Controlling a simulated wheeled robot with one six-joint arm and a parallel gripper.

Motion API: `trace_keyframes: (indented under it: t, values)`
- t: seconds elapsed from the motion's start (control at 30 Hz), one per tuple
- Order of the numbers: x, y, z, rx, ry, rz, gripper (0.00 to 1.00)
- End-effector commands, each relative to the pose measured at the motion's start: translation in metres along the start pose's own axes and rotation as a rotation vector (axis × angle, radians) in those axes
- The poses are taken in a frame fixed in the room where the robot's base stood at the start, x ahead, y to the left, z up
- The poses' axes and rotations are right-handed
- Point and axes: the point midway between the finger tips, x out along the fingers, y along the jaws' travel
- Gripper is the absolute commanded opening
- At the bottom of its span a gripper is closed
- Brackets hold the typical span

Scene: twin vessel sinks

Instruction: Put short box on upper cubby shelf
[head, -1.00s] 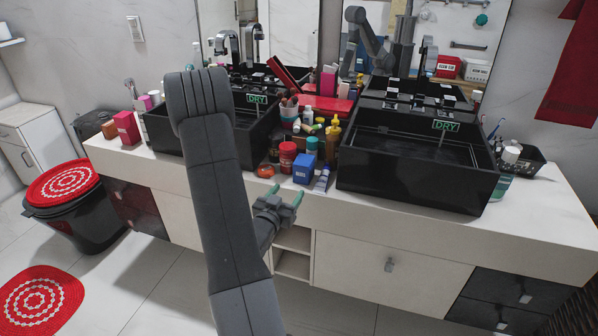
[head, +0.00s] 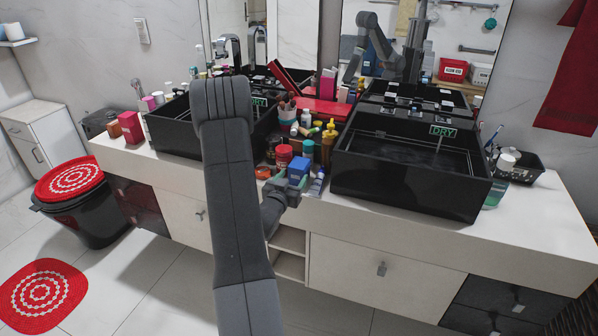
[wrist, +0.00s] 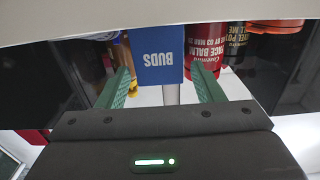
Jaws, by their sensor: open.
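The short box is most likely the small blue box (head: 299,168) at the counter's front edge between the two sinks. In the wrist view the blue box (wrist: 157,54) shows the word "BUDS" upside down. My gripper (head: 290,183) is at the counter's front edge, close in front of the box. Its green fingers (wrist: 160,88) are open, with the box between or just beyond their tips; I cannot tell whether they touch it. The cubby shelves (head: 289,254) are open compartments in the cabinet front below, partly hidden by my arm.
A red jar (head: 284,155), a teal-capped bottle (head: 308,150) and a yellow bottle (head: 329,140) crowd around the box. An orange-red round item (head: 263,173) lies left of it. Black sinks (head: 410,165) flank the cluster.

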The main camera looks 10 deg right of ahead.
Motion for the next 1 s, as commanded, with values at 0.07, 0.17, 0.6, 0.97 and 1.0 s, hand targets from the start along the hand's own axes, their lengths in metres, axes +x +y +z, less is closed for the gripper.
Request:
trace_keyframes:
  t: [0.07, 0.17, 0.6, 0.97, 1.0]
  values:
    - [0.014, 0.001, -0.004, 0.001, 0.001, 0.002, 0.61]
    - [0.028, 0.002, -0.004, 0.002, 0.002, 0.002, 0.61]
    - [0.038, 0.001, -0.003, 0.001, 0.001, 0.0, 0.45]
    - [0.037, 0.001, -0.003, 0.001, 0.001, 0.0, 0.22]
    - [0.037, 0.001, -0.004, 0.001, 0.001, 0.0, 0.22]
